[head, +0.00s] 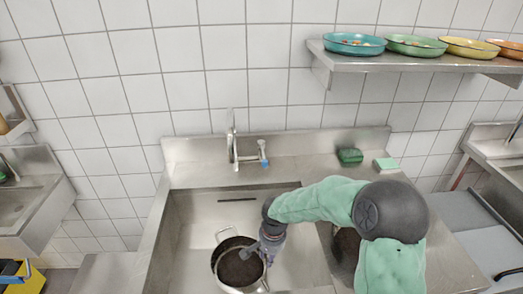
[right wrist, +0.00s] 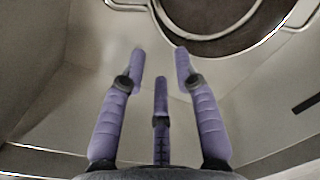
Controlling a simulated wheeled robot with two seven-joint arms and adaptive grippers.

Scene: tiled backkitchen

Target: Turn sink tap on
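The sink tap (head: 233,148) stands on the ledge behind the basin, with a tall curved metal spout. To its right is a short metal lever fitting (head: 262,152) with a small blue mark. Whether water runs cannot be made out. My right gripper (head: 257,264) is low over the basin, in front of the tap and well apart from it. In the right wrist view its fingers (right wrist: 159,62) are spread, with nothing between them. My left gripper is not in view.
A metal pot (head: 221,262) with dark contents is in the sink basin (head: 205,203), close to my right gripper; its rim shows in the right wrist view (right wrist: 222,36). Green sponges (head: 350,156) lie on the right ledge. A shelf (head: 420,62) holds several coloured dishes.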

